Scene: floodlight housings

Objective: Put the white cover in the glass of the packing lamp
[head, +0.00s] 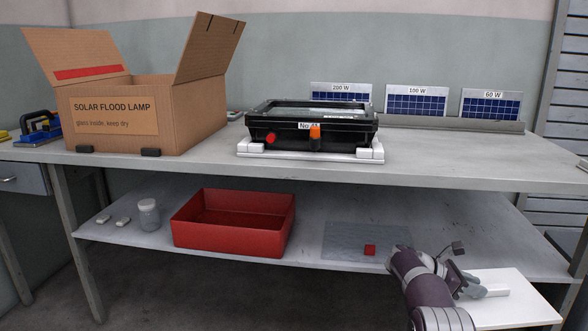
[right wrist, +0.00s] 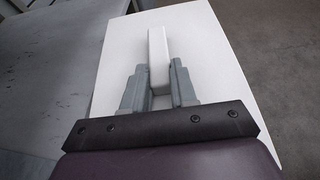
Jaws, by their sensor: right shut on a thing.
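The white cover (head: 520,300) is a flat plate with a raised white bar on its face. It is at the lower right of the head view and fills much of the right wrist view (right wrist: 215,75). My right gripper (head: 484,290) is shut on the bar; its grey fingers (right wrist: 158,85) sit on both sides of it. The black floodlight (head: 310,136), tagged "No 41", lies glass up in a white cradle (head: 262,152) on the bench. It has a red knob and an orange part in front. The cover is apart from the lamp. My left gripper is out of view.
An open carton (head: 150,120) marked "SOLAR FLOOD LAMP" stands left on the bench (head: 450,170). Solar panels (head: 416,101) stand behind. The bench's right part is clear.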

